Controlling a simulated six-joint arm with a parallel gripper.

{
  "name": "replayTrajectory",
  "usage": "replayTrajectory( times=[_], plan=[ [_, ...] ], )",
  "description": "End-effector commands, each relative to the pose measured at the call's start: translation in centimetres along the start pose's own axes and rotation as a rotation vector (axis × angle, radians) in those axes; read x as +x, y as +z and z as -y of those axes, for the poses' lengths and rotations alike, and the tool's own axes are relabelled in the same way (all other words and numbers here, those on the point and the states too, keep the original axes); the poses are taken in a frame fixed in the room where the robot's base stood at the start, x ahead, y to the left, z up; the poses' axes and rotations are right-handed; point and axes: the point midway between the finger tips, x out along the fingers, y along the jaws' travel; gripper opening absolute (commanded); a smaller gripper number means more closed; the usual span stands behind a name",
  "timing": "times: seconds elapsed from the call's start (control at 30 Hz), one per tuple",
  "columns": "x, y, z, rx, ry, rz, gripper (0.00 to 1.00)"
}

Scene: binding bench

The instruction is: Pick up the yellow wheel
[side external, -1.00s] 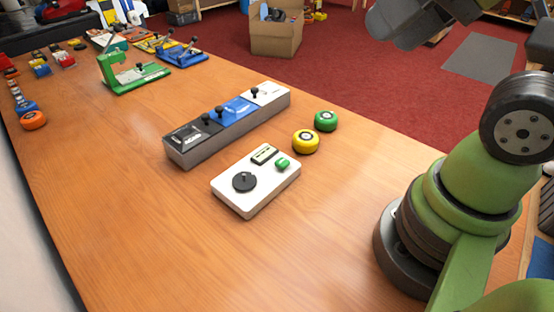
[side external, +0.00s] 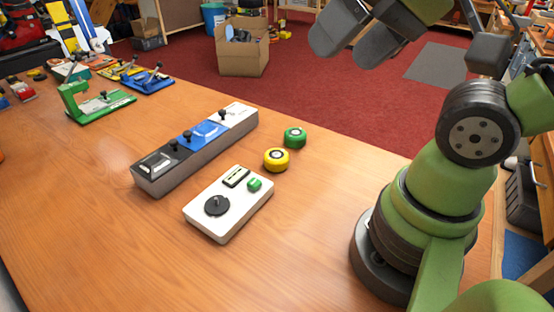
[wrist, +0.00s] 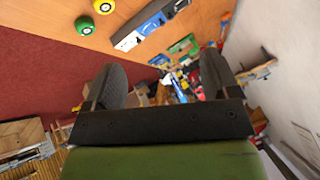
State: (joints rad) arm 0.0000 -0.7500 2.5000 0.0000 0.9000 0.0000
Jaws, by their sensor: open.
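The yellow wheel (side external: 276,160) lies flat on the wooden bench in the side external view, just in front of the green wheel (side external: 295,138). In the wrist view the yellow wheel (wrist: 103,6) is at the top edge, partly cut off, with the green wheel (wrist: 85,25) beside it. My gripper (side external: 350,46) is high above and beyond the wheels in the side external view, well apart from them. Its two dark fingers are spread and empty. In the wrist view my gripper (wrist: 160,78) shows a wide gap, with no wheel between the fingers.
A white box with a black knob (side external: 230,205) sits left of the yellow wheel. A long black, blue and white block (side external: 200,150) stands behind it. Green and blue tools (side external: 98,103) are farther left. A cardboard box (side external: 242,55) is on the red floor. The front bench is clear.

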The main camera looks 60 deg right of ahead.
Motion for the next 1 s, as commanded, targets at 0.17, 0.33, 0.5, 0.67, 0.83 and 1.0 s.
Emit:
replayTrajectory(
  times=[0.17, 0.33, 0.5, 0.67, 0.83, 1.0],
  plan=[
    [0.0, 0.0, 0.0, 0.0, 0.0, 0.0, 0.92],
    [0.1, -0.1, 0.0, -0.004, 0.004, 0.003, 0.92],
    [1.5, -2.0, -0.2, -0.067, 0.056, 0.053, 0.92],
    [5.0, -5.3, -1.2, -0.196, 0.134, 0.152, 0.92],
    [9.9, -8.0, -3.4, -0.344, 0.19, 0.279, 0.92],
    [15.8, -9.2, -6.6, -0.489, 0.212, 0.419, 0.92]
  ],
)
